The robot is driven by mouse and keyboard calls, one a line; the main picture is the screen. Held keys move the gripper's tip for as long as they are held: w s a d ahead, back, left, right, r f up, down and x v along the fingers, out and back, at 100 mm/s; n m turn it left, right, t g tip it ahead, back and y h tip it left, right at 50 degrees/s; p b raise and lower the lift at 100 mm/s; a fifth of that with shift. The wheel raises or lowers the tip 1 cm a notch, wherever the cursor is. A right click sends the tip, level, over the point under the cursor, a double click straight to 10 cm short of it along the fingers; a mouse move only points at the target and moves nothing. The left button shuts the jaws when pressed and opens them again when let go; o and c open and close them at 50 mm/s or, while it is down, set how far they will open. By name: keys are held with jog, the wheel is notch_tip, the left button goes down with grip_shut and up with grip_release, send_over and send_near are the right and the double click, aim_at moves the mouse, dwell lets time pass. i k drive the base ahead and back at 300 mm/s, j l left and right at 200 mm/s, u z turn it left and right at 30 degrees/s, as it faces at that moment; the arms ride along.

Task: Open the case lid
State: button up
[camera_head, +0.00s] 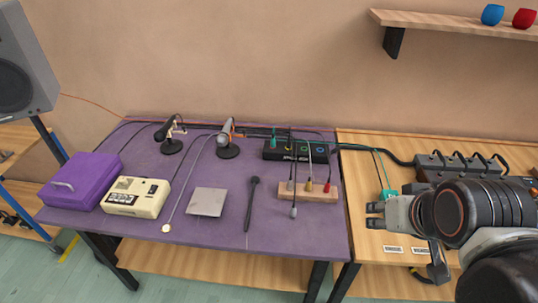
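A purple case (85,178) sits at the left end of the purple-topped table. Its lid is down, and a pale curved handle (63,185) shows on its left front side. My gripper (375,215) is far from the case, at the right over the wooden table. Its two fingertips point left with a gap between them, and nothing shows between them.
A cream device (138,197) stands close to the case's right. Two microphones (171,138) (228,147) on stands, a grey square plate (207,202), a dark stick-shaped object (252,204) and a wooden block with cables (308,192) occupy the purple-topped table (290,240). A speaker (22,65) rises behind left.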

aim_at(76, 183)
jog(key=u, duration=1.9)
